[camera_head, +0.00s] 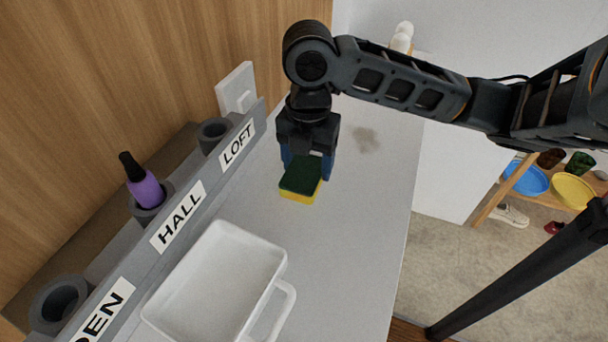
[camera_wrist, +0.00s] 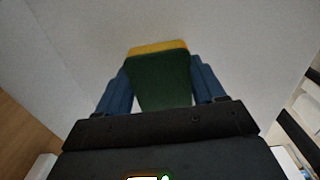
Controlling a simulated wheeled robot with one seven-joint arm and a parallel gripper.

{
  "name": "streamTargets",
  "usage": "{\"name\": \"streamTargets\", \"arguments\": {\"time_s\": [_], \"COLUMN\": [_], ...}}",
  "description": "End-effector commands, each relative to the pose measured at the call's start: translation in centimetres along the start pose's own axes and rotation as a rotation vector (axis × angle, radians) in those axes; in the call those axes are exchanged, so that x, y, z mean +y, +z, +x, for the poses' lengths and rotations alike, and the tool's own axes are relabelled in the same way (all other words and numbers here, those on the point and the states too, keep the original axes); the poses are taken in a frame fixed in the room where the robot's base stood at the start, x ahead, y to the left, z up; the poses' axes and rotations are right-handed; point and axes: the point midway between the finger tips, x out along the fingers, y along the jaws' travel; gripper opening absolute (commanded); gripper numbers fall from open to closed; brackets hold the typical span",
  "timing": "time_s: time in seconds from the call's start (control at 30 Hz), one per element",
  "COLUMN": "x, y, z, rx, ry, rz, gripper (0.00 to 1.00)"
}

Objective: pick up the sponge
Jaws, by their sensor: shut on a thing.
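The sponge (camera_head: 302,179) is a small block with a dark green top and a yellow lower layer. It is at the white counter, in the middle of the head view. My gripper (camera_head: 308,166) points down at it, with blue fingers on either side. In the wrist view the sponge (camera_wrist: 161,78) sits between the two blue fingers of my gripper (camera_wrist: 160,88), which is shut on it. Its near end is hidden by the gripper body. I cannot tell whether the sponge touches the counter.
A white handled tray (camera_head: 215,270) stands on the counter (camera_head: 345,235) in front. A grey rack (camera_head: 190,205) labelled HALL and LOFT runs along the left, holding a purple bottle (camera_head: 145,188). A brownish stain (camera_head: 367,138) lies behind. The counter's right side is clear.

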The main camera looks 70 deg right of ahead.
Motion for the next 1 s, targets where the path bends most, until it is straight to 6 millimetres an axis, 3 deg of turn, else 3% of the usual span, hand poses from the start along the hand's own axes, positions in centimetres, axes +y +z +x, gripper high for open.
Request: {"name": "streamTargets", "arguments": {"time_s": [0.23, 0.57, 0.77, 0.87, 1.0], "x": [0.0, 0.0, 0.0, 0.1, -1.5], "y": [0.0, 0.0, 0.1, 0.1, 2.6], "z": [0.0, -0.4, -2.4, -4.3, -5.8], "rx": [0.0, -0.001, -0.002, -0.004, -0.005], "ry": [0.0, 0.0, 0.002, 0.002, 0.0], "rz": [0.0, 0.0, -0.001, -0.004, 0.006], "gripper": [0.4, 0.4, 0.4, 0.4, 0.4]}}
